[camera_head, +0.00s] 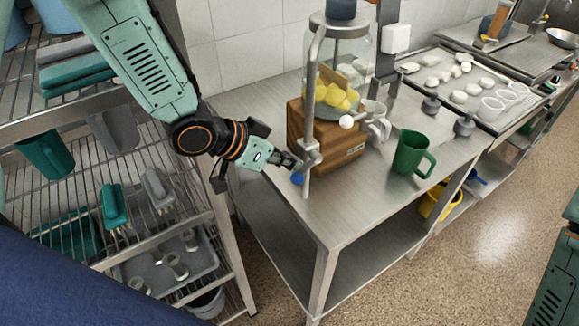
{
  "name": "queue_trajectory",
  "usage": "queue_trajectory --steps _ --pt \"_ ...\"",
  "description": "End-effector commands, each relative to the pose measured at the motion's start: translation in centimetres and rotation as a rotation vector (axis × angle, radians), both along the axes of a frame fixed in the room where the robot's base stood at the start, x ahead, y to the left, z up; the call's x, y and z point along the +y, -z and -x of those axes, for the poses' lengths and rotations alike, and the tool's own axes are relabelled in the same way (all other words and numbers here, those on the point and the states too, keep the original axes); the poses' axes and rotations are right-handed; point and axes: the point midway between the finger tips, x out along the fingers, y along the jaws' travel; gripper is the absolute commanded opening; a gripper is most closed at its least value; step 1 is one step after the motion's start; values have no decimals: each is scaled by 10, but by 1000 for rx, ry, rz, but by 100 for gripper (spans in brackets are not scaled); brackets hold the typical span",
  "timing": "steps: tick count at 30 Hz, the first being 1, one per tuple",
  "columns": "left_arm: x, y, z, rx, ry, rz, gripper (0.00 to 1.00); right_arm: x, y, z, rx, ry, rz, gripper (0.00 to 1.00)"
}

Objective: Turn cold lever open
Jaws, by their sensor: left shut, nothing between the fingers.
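A tall grey metal tap (309,105) stands at the front left corner of the steel table. A small blue knob (297,179), which looks like the cold lever, sits low on the tap's left side. My left gripper (288,162) comes in from the left and is shut and empty. Its tips are just above and left of the blue knob, close to the tap's post; I cannot tell whether they touch. The knob's stem is partly hidden. My right gripper is not in view.
A glass dispenser with lemons (335,98) stands on a wooden crate (340,155) right behind the tap. A wire rack (235,250) is at left. Table is clear around the green mug.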

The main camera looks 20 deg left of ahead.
Motion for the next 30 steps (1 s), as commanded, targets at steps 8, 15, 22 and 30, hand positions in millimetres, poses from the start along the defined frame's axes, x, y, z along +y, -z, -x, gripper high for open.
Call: queue_trajectory --steps 8,15,22,30 --pt "-1 14 1 0 -1 -1 0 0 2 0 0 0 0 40" --pt "-1 13 0 -1 0 -1 0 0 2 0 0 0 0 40" --pt "-1 17 -2 -18 -1 12 0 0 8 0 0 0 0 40" --pt "-1 19 -5 -50 -1 39 0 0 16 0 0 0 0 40"
